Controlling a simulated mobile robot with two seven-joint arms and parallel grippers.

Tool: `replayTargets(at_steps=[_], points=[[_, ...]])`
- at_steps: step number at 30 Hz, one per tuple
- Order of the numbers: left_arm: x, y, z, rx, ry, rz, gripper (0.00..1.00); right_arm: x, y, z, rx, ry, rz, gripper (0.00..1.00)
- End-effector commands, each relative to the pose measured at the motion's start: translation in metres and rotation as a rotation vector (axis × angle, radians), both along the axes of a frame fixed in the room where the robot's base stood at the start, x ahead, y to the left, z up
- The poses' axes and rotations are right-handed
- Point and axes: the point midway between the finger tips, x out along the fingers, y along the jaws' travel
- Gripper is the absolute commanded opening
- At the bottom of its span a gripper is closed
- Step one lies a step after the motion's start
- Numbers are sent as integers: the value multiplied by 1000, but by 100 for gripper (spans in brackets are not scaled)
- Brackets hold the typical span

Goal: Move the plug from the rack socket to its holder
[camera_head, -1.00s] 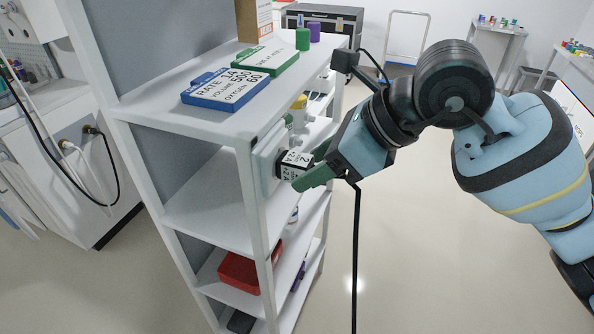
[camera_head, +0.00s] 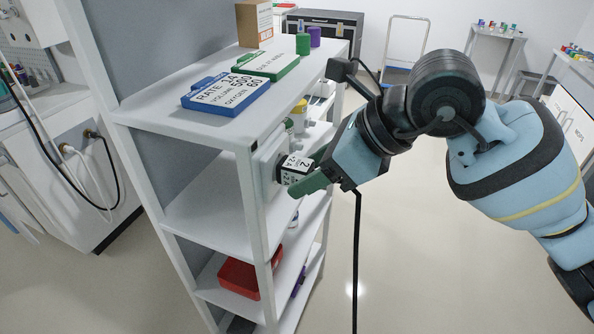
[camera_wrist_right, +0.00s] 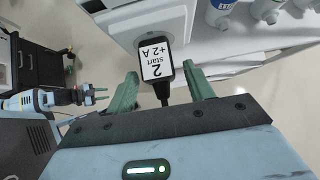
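The plug (camera_head: 296,169) is a black block with a white label reading "2 start +2 A". It sits in the rack socket (camera_head: 269,160), a pale plate on the shelf's front post. In the right wrist view the plug (camera_wrist_right: 156,62) points into the round white socket (camera_wrist_right: 163,20), its black cord trailing back. My right gripper (camera_wrist_right: 160,80) is open, its green fingers on either side of the plug's rear end with small gaps showing. My left gripper (camera_wrist_right: 97,93) shows small at the left of the wrist view, with its fingers apart. I cannot make out the holder.
The white shelf rack (camera_head: 200,215) holds a blue sign (camera_head: 225,95), a green sign (camera_head: 267,64) and a red box (camera_head: 240,277). Bottles (camera_wrist_right: 220,12) stand close beside the socket. A black cable (camera_head: 356,260) hangs below my right gripper. Open floor lies to the right.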

Motion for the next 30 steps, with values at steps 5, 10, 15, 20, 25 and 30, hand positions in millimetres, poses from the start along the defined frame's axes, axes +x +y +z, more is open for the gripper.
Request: replayTargets(at_steps=[5, 10, 15, 20, 25, 30], points=[[0, 0, 0, 0, 1, 0, 34, 0, 0, 0, -1, 0, 0, 29], [0, 0, 0, 0, 1, 0, 34, 0, 0, 0, -1, 0, 0, 7], [0, 0, 0, 0, 1, 0, 34, 0, 0, 0, 0, 0, 0, 0], [0, 0, 0, 1, 1, 1, 34, 0, -1, 0, 0, 0, 0, 0], [0, 0, 0, 1, 1, 1, 34, -1, -3, 0, 0, -1, -1, 0], [0, 0, 0, 1, 1, 1, 34, -1, -5, 0, -1, 0, -1, 0]])
